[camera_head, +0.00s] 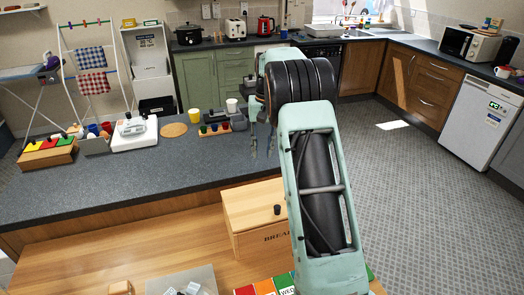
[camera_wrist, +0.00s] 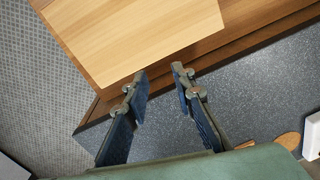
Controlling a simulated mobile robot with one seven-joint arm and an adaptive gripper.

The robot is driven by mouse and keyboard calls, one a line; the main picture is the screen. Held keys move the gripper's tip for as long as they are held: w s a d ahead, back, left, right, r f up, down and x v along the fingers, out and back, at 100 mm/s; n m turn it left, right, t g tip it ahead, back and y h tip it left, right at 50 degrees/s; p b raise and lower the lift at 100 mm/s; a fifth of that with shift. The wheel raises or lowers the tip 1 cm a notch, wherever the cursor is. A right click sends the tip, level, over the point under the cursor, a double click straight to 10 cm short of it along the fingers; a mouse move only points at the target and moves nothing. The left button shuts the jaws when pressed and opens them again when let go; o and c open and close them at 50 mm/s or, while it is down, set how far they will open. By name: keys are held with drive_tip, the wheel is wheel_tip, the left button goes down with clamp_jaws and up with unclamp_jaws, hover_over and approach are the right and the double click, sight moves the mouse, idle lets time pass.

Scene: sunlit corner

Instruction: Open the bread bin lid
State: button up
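The wooden bread bin (camera_head: 262,243) stands on the wooden table, with dark lettering on its front partly hidden by my arm. Its lid (camera_head: 245,203) looks shut and has a small black knob (camera_head: 277,209) near the front edge. My gripper (camera_head: 262,146) is raised beyond the bin, over the grey worktop, and is apart from the lid. In the wrist view my gripper (camera_wrist: 158,76) has its two fingers spread with nothing between them. A pale wooden surface, probably the bin's lid (camera_wrist: 145,35), lies above the fingertips there; the knob is not visible in that view.
Coloured cards (camera_head: 264,287) and a grey tray (camera_head: 182,281) lie in front of the bin.

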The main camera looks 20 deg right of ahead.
drive_tip(key=shift+o, duration=0.8)
drive_tip(key=shift+d, duration=0.1)
wheel_tip(320, 180, up, 12)
drive_tip(key=shift+d, duration=0.3)
drive_tip(key=shift+s, duration=0.1)
